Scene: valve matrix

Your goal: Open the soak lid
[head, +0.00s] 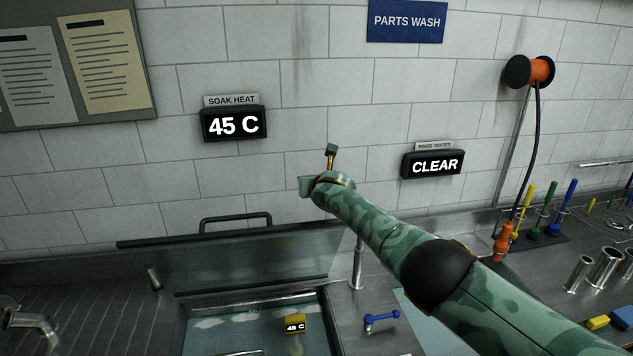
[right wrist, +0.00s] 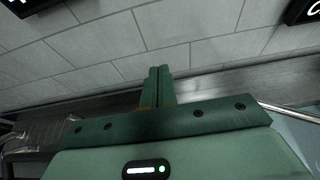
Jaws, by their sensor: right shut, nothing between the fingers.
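The soak lid (head: 290,262) is a dark, glossy panel with a black bar handle (head: 235,220) along its far edge. In the head view it stands raised and tilted back at the wall side of the soak tank (head: 322,318). The tank's mouth is uncovered and shows bluish liquid. My right gripper (head: 331,150) is shut and empty, up in front of the wall, right of and above the lid, apart from it. In the right wrist view its closed green fingers (right wrist: 158,78) point toward the tiled wall. My left gripper is out of view.
A faucet (head: 30,320) is at left. Brushes (head: 545,215) and metal cups (head: 605,265) stand at right.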

